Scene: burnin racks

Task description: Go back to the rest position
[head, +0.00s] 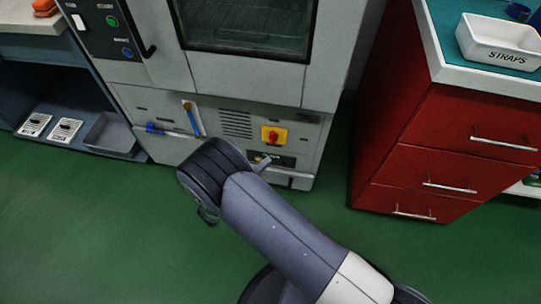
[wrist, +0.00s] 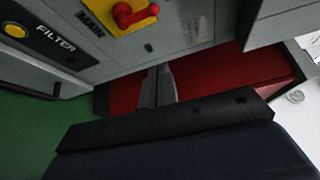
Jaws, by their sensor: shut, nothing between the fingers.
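My gripper shows in the wrist view (wrist: 158,86) as two thin grey fingers held together, with nothing between them. In the head view my arm reaches up from the bottom right toward the lower front of a grey cabinet machine (head: 245,80), and its wrist mostly hides the gripper. The machine's red rotary switch on a yellow plate (head: 274,136) sits just above and right of my wrist. It also shows in the wrist view (wrist: 135,14), beside the word MAIN, above the fingertips. I cannot tell the gap between fingers and panel.
A red drawer cabinet (head: 440,140) with a white STRAPS bin (head: 500,42) on top stands at the right. A FILTER panel (wrist: 45,45) is at the left in the wrist view. A shelf (head: 80,125) with a grey tray (head: 112,134) is at the left. Green floor is clear around the arm.

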